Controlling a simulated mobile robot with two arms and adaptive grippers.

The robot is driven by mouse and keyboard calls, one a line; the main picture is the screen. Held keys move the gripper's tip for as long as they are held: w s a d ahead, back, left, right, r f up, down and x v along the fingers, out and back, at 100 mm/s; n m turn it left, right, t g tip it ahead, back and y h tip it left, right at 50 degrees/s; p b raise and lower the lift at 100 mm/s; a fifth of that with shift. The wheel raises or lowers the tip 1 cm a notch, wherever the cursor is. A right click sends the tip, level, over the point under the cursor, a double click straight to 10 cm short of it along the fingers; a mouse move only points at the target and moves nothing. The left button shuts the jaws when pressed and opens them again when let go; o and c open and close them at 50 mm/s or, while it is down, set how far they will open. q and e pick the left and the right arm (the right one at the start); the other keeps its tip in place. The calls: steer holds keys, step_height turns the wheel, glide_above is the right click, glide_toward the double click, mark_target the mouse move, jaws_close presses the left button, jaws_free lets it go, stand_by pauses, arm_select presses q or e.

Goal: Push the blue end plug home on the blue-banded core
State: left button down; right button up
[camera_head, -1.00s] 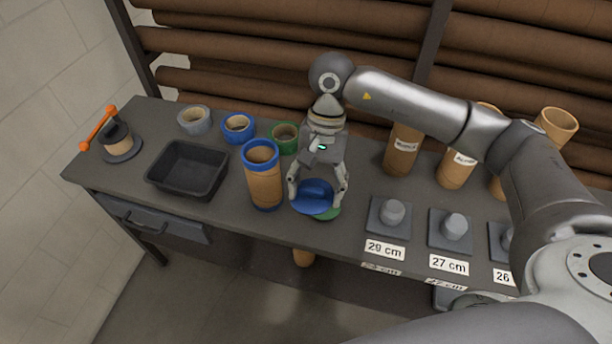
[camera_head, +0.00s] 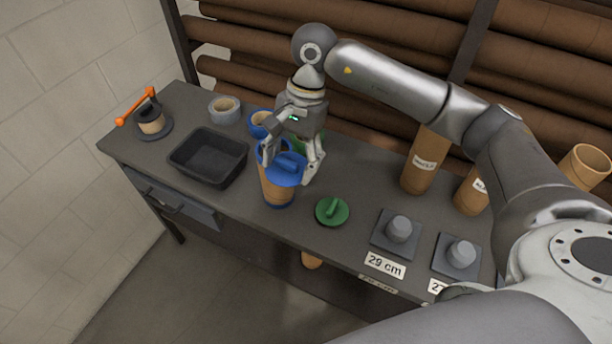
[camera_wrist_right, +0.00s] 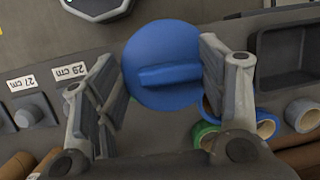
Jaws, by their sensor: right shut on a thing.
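The blue end plug (camera_head: 287,172), a round disc with a raised grip bar, is held between the fingers of my right gripper (camera_head: 292,160). It also shows in the right wrist view (camera_wrist_right: 165,45), with the fingers on both sides. The blue-banded core (camera_head: 278,192) stands upright on the bench, brown with blue bands at top and bottom. The plug overlaps its upper part, a little to the right of the visible top rim. I cannot tell whether plug and core touch. The core's mouth is mostly hidden. My left gripper is out of view.
A green plug (camera_head: 332,211) lies on the bench to the right. A black tray (camera_head: 208,178) is to the left. Several tape rolls (camera_head: 225,108) stand behind. Grey pedestals (camera_head: 397,236) and labelled brown cores (camera_head: 424,160) are at the right. The front edge is close.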

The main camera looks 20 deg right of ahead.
steer(key=w+r+m+t+p, duration=0.2)
steer(key=w+r+m+t, duration=0.15)
steer(key=w+m, duration=0.75)
step_height(320, 180, down, 8)
steer(key=b, duration=0.5)
steer(key=shift+s+r+h, duration=0.25)
steer(key=shift+h, duration=0.05)
steer(key=shift+b, duration=0.3)
stand_by(0.5)
